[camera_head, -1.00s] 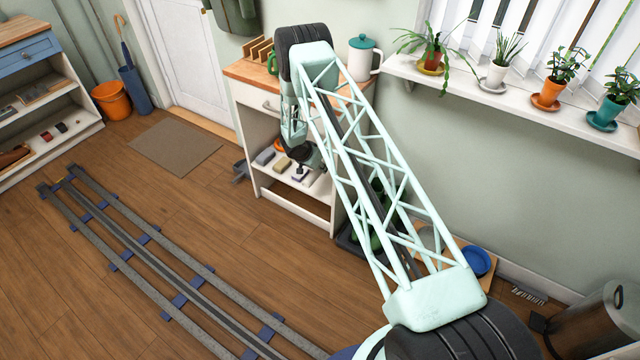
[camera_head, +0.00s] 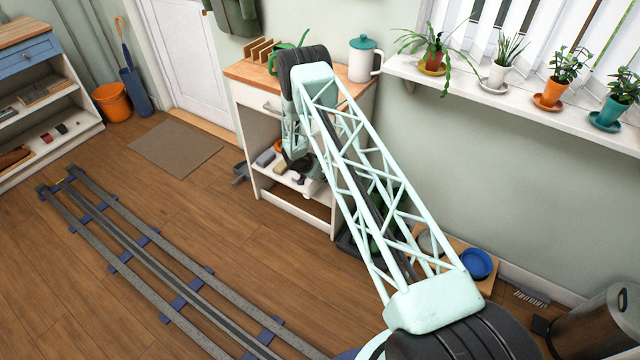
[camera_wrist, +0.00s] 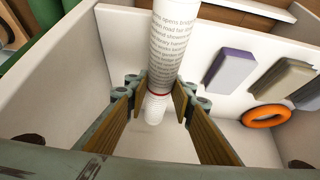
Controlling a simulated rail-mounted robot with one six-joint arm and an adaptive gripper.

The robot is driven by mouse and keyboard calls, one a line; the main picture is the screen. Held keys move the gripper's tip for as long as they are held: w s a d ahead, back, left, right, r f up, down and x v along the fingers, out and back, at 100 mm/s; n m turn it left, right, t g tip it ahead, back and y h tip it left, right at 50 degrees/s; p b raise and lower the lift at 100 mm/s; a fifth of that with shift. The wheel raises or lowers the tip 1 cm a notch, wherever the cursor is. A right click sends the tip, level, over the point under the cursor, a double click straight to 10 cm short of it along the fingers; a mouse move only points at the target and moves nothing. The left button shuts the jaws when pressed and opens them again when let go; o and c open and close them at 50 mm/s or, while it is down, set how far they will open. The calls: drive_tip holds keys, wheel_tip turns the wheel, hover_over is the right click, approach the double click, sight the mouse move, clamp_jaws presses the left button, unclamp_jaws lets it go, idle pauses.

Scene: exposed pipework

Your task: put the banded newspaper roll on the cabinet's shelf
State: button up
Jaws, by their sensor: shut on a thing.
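The banded newspaper roll (camera_wrist: 170,50) is white with printed lines and a red band, in the wrist view. My gripper (camera_wrist: 158,98) is shut on it near the band, with one tan-padded finger on each side. In the head view my gripper (camera_head: 297,163) is at the cabinet's open front, by the shelf. The white cabinet (camera_head: 246,130) has a wooden top and a drawer above the open shelf (camera_wrist: 195,35). My arm hides part of the cabinet, and I cannot make out the roll in the head view. Whether the roll touches the shelf is unclear.
On the shelf are a purple-grey block (camera_wrist: 230,70), a beige block (camera_wrist: 281,83), another grey block at the picture edge and an orange ring (camera_wrist: 265,116). A white jug (camera_head: 363,57) with a teal lid stands on the cabinet top. Floor left of the cabinet is mostly clear.

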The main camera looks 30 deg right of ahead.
sight(320, 182)
drive_tip(key=shift+f+b, duration=0.35)
drive_tip(key=shift+f, duration=1.35)
drive_tip(key=shift+f, duration=0.1)
drive_tip(key=o, duration=0.9)
drive_tip(key=shift+s+a+r, duration=0.1)
drive_tip(key=shift+a+r, duration=0.2)
drive_tip(key=shift+r, duration=0.35)
drive_tip(key=shift+p+v, duration=1.2)
drive_tip(key=shift+v, duration=4.25)
drive_tip(key=shift+f, duration=0.1)
